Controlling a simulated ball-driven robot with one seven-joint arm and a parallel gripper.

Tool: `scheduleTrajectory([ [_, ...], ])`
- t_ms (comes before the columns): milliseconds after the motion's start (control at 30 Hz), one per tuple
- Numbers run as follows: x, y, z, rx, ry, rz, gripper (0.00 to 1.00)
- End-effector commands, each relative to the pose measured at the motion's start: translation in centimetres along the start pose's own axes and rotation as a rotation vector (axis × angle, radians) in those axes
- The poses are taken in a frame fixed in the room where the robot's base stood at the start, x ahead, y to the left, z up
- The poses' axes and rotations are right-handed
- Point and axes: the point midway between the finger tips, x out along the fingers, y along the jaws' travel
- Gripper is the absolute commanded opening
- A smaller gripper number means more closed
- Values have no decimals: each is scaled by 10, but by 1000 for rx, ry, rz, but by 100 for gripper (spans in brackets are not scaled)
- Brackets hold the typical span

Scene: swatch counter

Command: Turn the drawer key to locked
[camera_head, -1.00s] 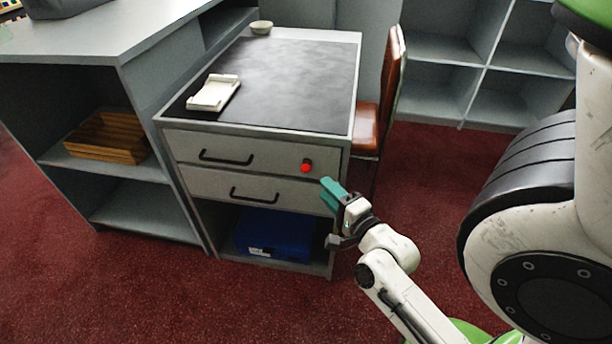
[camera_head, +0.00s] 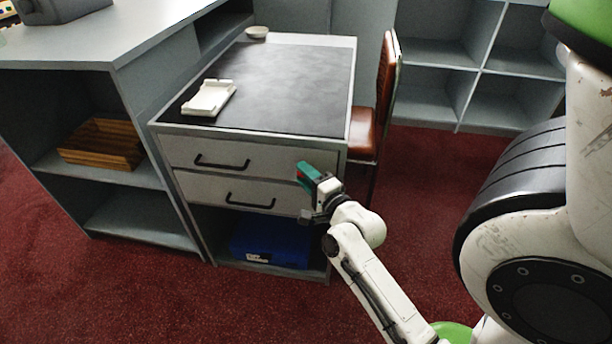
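The drawer key is a small red knob (camera_head: 301,175) on the right side of the upper drawer front (camera_head: 268,158). Only a sliver of red shows, as my gripper covers most of it. My gripper (camera_head: 305,171) has teal fingers and is right at the key, coming from the lower right. The fingers overlap the key in this view. I cannot tell whether they are closed on it or what angle the key is at. The upper drawer and the lower drawer (camera_head: 205,185) both look shut.
The desk top (camera_head: 285,85) holds a white tray (camera_head: 209,97) and a small bowl (camera_head: 257,32). A blue box (camera_head: 268,238) lies on the shelf below the drawers. A brown chair (camera_head: 366,128) stands at the desk's right side. Red carpet (camera_head: 425,190) is clear right of my arm.

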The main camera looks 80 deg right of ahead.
Motion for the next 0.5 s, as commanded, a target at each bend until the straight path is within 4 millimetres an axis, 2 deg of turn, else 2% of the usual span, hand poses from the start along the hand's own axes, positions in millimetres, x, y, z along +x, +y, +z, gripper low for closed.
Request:
scheduleTrajectory([
  [67,0,0,0,0,0,0,26],
  [333,0,0,0,0,0,0,0],
  [500,0,0,0,0,0,0,0],
])
